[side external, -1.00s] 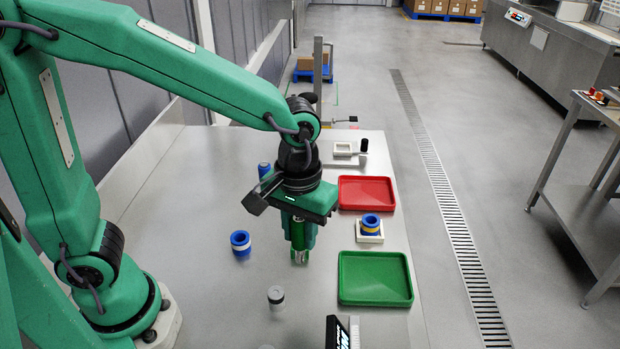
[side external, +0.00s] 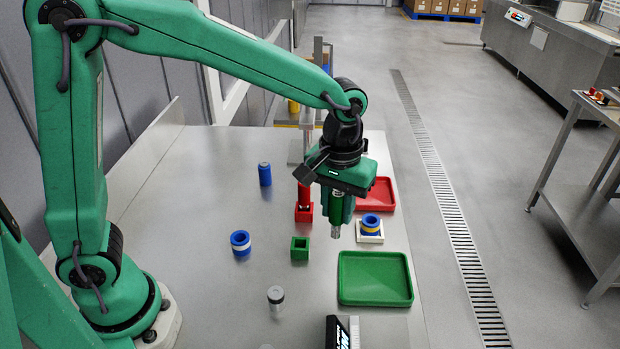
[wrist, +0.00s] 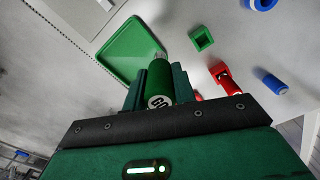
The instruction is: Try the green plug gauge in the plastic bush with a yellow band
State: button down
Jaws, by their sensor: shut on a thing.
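My gripper (side external: 337,210) is shut on the green plug gauge (side external: 336,212), which hangs with its metal end down above the bench. In the wrist view the green gauge (wrist: 158,88) sits between the jaws, with a round white "GO" mark on it. The blue bush with a yellow band (side external: 370,222) sits in a white holder (side external: 370,238), to the right of the gauge and apart from it. The bush is not clearly seen in the wrist view.
A green tray (side external: 343,298), a red tray (side external: 384,198), an empty green block (side external: 300,254), a red gauge in a red block (side external: 304,214), a blue cylinder (side external: 265,174), a white-banded blue bush (side external: 240,248) and a grey cylinder (side external: 276,306) stand on the bench.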

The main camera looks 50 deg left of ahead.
jog(key=w+a+f, duration=0.2)
jog(key=w+a, duration=0.1)
jog(key=w, duration=1.2)
jog(key=shift+w, duration=0.25)
jog(key=shift+a+f, duration=0.1)
jog(key=shift+f, duration=2.55)
jog(key=shift+f, duration=1.3)
jog(key=shift+r, duration=0.2)
dwell(0.3)
notch_tip(320, 180, up, 6)
dwell(1.6)
